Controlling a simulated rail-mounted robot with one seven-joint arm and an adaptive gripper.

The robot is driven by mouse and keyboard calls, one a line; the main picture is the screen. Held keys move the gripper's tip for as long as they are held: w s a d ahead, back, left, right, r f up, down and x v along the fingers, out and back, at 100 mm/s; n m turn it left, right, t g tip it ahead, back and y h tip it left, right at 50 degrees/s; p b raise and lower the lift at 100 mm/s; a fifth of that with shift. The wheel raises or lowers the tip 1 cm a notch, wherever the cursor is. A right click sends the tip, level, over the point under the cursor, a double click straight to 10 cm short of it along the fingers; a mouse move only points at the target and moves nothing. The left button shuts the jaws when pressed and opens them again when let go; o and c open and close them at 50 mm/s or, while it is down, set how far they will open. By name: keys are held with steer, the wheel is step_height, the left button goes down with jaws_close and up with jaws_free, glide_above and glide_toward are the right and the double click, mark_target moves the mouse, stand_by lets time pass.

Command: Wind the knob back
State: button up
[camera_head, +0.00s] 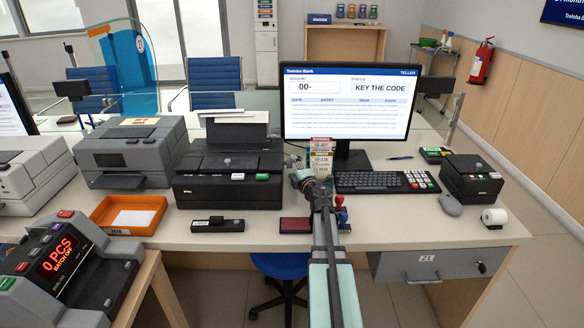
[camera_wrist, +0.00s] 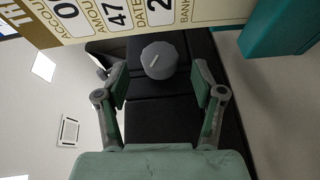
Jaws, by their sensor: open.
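In the wrist view a round grey knob (camera_wrist: 163,60) with a white line across its top stands on a black device (camera_wrist: 160,118). My gripper (camera_wrist: 160,86) is open, with one finger at each side, a little short of the knob. No contact shows. A cream panel (camera_wrist: 130,18) with printed account, amount and date boxes lies beyond the knob. In the head view my gripper (camera_head: 302,178) is over the counter in front of the monitor. My own arm hides much there, and I cannot make out this knob behind it.
A black printer (camera_head: 228,190) stands left of my arm. A keyboard (camera_head: 374,182), a monitor (camera_head: 346,103) and a small black box (camera_head: 471,178) are to the right. A dark red pad (camera_head: 295,225) lies near the counter's front edge. The front right counter is mostly clear.

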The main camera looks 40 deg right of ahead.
steer(key=shift+x, duration=1.05)
steer(key=c, duration=1.1)
steer(key=shift+r+p, duration=0.35)
steer(key=shift+p, duration=1.6)
steer(key=shift+c, duration=0.2)
